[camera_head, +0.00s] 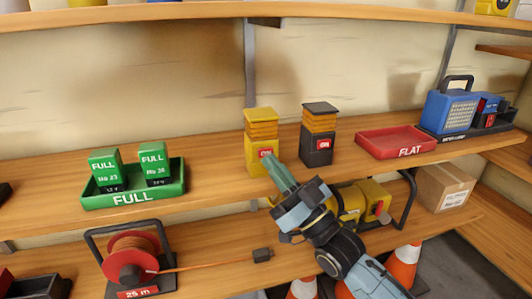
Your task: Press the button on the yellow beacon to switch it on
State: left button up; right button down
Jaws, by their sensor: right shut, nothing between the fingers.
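The yellow beacon (252,158) stands upright on the upper shelf, with an amber ribbed top under a yellow cap. Its red button (266,153) is on the front face, at the right side. My right gripper (270,160) is shut and empty, reaching up from the lower right. Its fingertips are right at the lower edge of the button; I cannot tell whether they touch it. The amber top shows no clear glow. My left gripper is not in view.
A black beacon (317,150) with a similar red button stands just right of the yellow one. A green FULL tray (133,198) holds two batteries at left. A red FLAT tray (396,142) looks empty. A yellow machine (372,198) sits below, behind my arm.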

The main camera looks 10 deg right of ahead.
jog(key=shift+w, duration=0.1)
dwell(0.5)
jog(key=shift+w, duration=0.35)
jog(key=shift+w, duration=0.45)
dwell(1.2)
jog(key=shift+s+f, duration=0.1)
jog(key=shift+f, duration=0.1)
jog(key=shift+s+f, duration=0.1)
jog(key=shift+f, duration=0.05)
jog(key=shift+s+f+p, duration=0.2)
jog(key=shift+s+p, duration=0.05)
jog(key=shift+p, duration=0.1)
jog(key=shift+r, duration=0.1)
jog(key=shift+s, duration=0.1)
